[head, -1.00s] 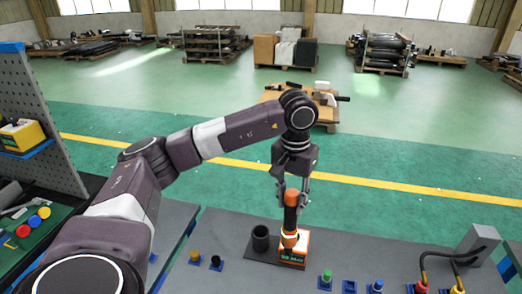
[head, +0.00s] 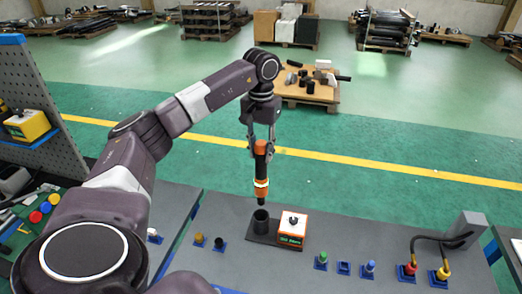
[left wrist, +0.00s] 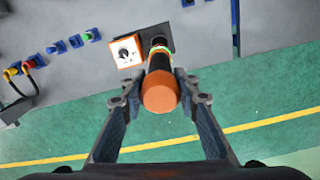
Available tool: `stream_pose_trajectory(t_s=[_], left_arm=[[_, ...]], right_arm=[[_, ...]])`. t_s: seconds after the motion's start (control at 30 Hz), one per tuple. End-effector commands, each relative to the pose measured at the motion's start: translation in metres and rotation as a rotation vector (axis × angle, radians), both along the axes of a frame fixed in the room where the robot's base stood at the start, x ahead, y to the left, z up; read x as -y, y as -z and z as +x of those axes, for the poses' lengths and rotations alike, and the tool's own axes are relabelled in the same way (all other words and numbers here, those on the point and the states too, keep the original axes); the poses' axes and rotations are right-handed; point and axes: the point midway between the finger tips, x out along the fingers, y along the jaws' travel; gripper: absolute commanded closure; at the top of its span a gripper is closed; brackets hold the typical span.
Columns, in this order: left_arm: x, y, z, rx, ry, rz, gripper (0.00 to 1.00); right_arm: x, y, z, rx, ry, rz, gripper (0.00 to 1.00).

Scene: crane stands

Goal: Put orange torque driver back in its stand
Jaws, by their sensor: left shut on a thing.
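The orange and black torque driver (head: 261,172) hangs upright in my left gripper (head: 262,143), its black tip pointing down. In the left wrist view its orange end cap (left wrist: 160,94) sits between the fingers. The stand's dark cup (head: 261,221) is on a black base plate on the grey bench. The driver's tip is just above the cup, apart from it as far as the head view shows. Beside the cup on the same plate is an orange-and-white box (head: 293,229) with a black knob; it also shows in the left wrist view (left wrist: 126,51). My right gripper is not in view.
Small blue-based connectors, green (head: 321,260) and blue (head: 369,268), stand on the bench to the right. Red (head: 408,269) and yellow (head: 442,273) plugs with black cables are farther right. Yellow (head: 199,238) and black (head: 219,242) pegs stand left of the stand.

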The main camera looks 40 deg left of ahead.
Motion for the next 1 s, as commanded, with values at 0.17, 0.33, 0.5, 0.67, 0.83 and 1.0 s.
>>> stream_pose_trajectory(t_s=[0.17, 0.33, 0.5, 0.67, 0.83, 1.0], left_arm=[[0.0, -0.001, 0.0, 0.005, -0.001, 0.0, 1.0], [0.0, 0.007, 0.0, 0.004, -0.001, -0.001, 1.0], [0.0, 0.019, 0.0, 0.003, -0.001, 0.0, 1.0], [0.0, 0.033, 0.0, 0.003, -0.001, 0.0, 1.0], [0.0, 0.047, 0.0, 0.003, -0.001, 0.0, 1.0], [0.0, 0.055, 0.0, 0.004, -0.001, 0.0, 1.0]], right_arm=[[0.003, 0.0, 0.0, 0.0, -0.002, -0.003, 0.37], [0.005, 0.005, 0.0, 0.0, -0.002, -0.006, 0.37], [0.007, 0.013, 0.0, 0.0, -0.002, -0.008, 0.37], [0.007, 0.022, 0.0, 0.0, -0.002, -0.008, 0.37], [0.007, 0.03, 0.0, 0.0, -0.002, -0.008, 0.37], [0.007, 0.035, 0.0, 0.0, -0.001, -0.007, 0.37]])
